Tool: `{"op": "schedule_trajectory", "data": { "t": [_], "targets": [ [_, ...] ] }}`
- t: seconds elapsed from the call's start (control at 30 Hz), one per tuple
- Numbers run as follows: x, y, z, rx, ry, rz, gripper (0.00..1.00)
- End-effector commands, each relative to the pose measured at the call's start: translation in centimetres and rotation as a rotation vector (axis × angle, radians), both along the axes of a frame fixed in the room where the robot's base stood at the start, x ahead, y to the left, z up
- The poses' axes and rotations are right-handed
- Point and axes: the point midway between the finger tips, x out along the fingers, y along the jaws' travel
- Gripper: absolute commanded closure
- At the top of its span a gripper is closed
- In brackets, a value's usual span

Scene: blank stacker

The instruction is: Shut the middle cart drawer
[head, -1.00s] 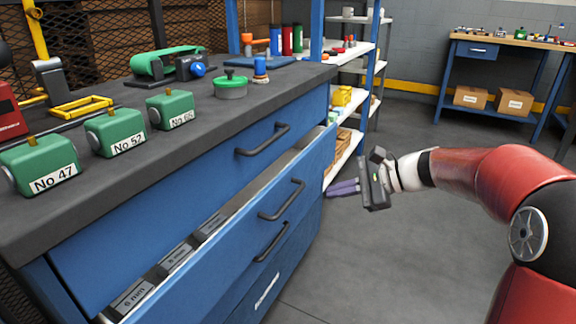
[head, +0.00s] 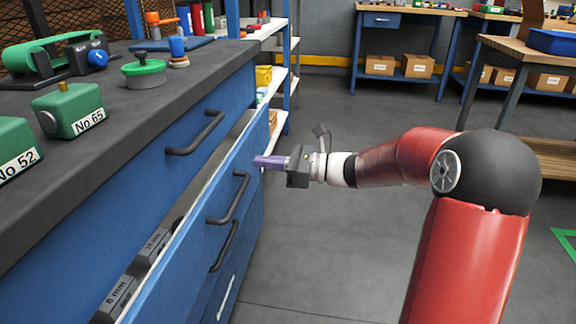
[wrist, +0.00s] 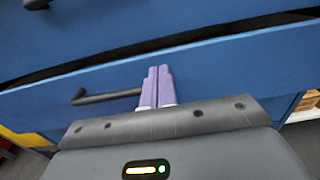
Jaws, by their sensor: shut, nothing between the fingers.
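The middle drawer (head: 190,245) of the blue cart is pulled out, with its dark handle (head: 230,198) on the front. Labelled dark blocks (head: 120,290) lie inside it. My gripper (head: 257,162) is shut and empty, its purple fingers pointing left at the drawer front's far upper end. In the wrist view the shut fingers (wrist: 157,72) overlap the drawer front (wrist: 215,75), right of its handle (wrist: 105,97) and close below its top edge. I cannot tell whether the tips touch the front.
The top drawer (head: 150,165) above looks closed. Another handle (head: 225,245) sits below the middle one. The worktop (head: 120,120) holds green blocks and a green-lidded pot (head: 143,74). Shelves (head: 268,60) stand behind the cart. The floor to the right is clear.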

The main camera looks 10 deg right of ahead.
Motion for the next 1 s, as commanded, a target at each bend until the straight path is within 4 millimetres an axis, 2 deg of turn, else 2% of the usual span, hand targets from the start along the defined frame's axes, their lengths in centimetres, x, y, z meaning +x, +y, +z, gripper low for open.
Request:
{"op": "schedule_trajectory", "data": {
  "t": [0.1, 0.3, 0.77, 1.0],
  "targets": [
    [0.7, 2.1, -0.1, 0.001, -0.001, 0.002, 1.0],
    [1.4, 4.0, 0.0, 0.001, -0.001, 0.0, 1.0],
    [1.7, 4.6, 0.1, 0.0, -0.001, 0.0, 1.0],
    [3.0, 8.5, 0.2, 0.001, 0.0, 0.004, 1.0]
  ]
}}
